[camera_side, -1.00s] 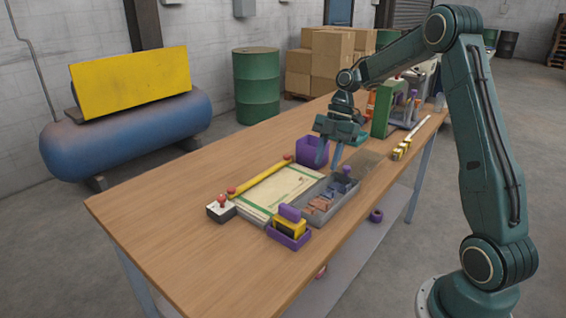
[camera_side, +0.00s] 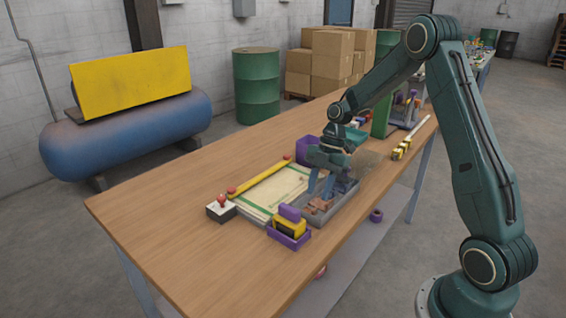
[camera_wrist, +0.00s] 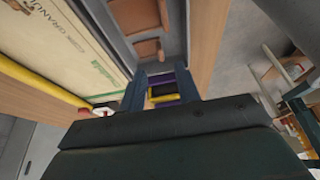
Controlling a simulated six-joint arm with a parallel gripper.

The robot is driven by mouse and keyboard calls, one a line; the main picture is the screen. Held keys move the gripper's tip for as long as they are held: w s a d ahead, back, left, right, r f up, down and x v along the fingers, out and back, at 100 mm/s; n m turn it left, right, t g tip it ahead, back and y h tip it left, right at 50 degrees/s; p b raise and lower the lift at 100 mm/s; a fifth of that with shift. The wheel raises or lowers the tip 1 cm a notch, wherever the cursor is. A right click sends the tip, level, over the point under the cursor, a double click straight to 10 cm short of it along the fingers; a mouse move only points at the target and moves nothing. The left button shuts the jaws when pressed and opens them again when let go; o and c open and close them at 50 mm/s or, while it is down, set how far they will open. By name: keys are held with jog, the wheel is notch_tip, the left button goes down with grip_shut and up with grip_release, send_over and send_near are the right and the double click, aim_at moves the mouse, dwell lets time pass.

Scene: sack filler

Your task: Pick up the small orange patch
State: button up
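Orange-brown patches lie in the grey divided tray (camera_side: 346,199). In the wrist view a larger patch (camera_wrist: 134,14) lies in one section of the tray and a smaller orange patch (camera_wrist: 148,48) in another section, nearer my fingers. In the side view a patch (camera_side: 319,204) shows just below my gripper (camera_side: 320,190). My gripper points down low over the tray. Its two fingers stand apart with nothing seen between them. Part of the tray is hidden behind the gripper in the side view.
A pale sack (camera_side: 272,192) with green print lies left of the tray, with a yellow bar (camera_side: 258,179) along its side. A purple holder (camera_side: 289,236) with a yellow-black item stands at the tray's near end. A purple bin (camera_side: 306,150) stands behind. The table's left part is clear.

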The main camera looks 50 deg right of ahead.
aim_at(315, 214)
jog(key=shift+x, duration=2.5)
jog(key=shift+s+d+f, duration=0.1)
jog(key=shift+d, duration=0.05)
grip_shut()
